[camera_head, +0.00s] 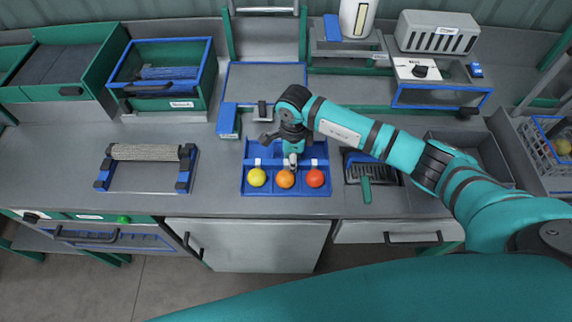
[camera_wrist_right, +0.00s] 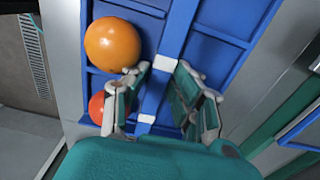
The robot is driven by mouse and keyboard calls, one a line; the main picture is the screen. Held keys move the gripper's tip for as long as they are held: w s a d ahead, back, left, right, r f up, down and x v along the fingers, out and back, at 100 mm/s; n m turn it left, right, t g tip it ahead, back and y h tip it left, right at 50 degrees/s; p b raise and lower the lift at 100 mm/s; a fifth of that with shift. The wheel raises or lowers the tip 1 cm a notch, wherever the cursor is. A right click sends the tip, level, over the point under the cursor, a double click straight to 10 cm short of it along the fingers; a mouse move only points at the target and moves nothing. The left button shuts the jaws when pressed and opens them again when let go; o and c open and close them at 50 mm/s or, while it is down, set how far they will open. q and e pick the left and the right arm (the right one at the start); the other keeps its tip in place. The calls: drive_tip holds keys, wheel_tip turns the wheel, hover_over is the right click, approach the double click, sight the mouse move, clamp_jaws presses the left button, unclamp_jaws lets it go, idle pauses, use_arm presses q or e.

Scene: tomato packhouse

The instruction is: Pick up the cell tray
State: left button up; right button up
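The blue cell tray (camera_head: 246,179) lies on the grey bench, with a yellow tomato (camera_head: 257,177), an orange tomato (camera_head: 285,179) and a red tomato (camera_head: 315,178) in its front row. The cells behind look empty where visible. My right gripper (camera_head: 291,160) is over the tray's middle, behind the orange tomato, hiding part of the tray. In the right wrist view its fingers (camera_wrist_right: 166,98) are apart, one on each side of the tray's blue middle bar with white pieces (camera_wrist_right: 166,62). I cannot tell whether they touch it. My left gripper is not in view.
A roller stand (camera_head: 145,153) is to the left, with bare bench between it and the tray. A dark tray with a green-handled tool (camera_head: 366,187) sits close on the right. A blue box (camera_head: 228,121) and a raised blue-edged panel (camera_head: 264,84) are behind.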

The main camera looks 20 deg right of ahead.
drive_tip(key=shift+f, duration=0.15)
drive_tip(key=shift+c, duration=0.2)
clamp_jaws()
